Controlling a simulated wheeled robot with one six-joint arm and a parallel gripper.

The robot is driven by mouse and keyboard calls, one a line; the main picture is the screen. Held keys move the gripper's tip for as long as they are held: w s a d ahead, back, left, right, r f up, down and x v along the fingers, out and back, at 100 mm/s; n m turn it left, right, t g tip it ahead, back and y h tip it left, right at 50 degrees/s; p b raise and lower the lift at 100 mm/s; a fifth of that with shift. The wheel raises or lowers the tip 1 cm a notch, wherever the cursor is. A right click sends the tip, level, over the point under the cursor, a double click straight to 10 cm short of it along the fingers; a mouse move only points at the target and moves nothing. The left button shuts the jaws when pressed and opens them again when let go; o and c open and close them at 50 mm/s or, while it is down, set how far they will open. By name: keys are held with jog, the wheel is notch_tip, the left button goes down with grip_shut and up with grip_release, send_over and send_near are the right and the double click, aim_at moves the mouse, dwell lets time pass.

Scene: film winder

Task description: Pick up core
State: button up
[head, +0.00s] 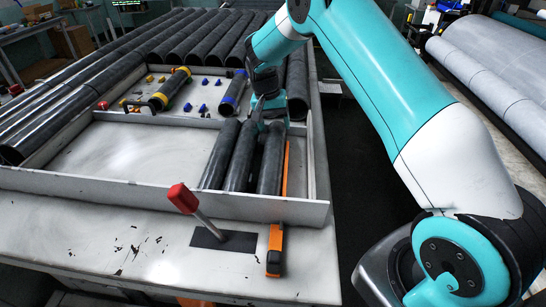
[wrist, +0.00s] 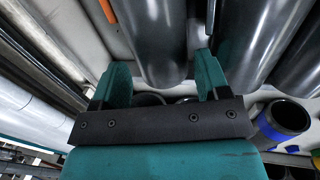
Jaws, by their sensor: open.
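Three dark tubular cores lie side by side in the near right part of a white-walled tray (head: 120,185). The rightmost core (head: 270,160) lies next to the orange bar. My gripper (head: 268,108) is over the far end of these cores. In the wrist view, my gripper (wrist: 161,80) is open, its two teal fingers apart, with the rightmost core (wrist: 155,35) showing between them. Another core (wrist: 245,35) lies just right of the right finger. I cannot tell whether the fingers touch the core. The fingertips are partly hidden in the head view.
Many dark rolls (head: 180,45) fill the table's back and left. A blue-ringed tube (head: 233,93) and a yellow-ringed tube (head: 170,88) lie behind the tray, with small blue pieces. A red-knobbed lever (head: 184,198) and an orange bar (head: 275,245) are in front. The tray's left middle is clear.

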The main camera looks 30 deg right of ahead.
jog(key=shift+s+d+f+p, duration=0.1)
jog(key=shift+f+p, duration=0.15)
jog(key=shift+f, duration=0.35)
jog(key=shift+w+d+f+p, duration=0.1)
jog(key=shift+d+f+p, duration=0.1)
jog(key=shift+f, duration=0.45)
jog(key=shift+s+d+f+p, duration=0.1)
jog(key=shift+f+p, duration=0.15)
jog(key=shift+f, duration=0.35)
jog(key=c, duration=0.7)
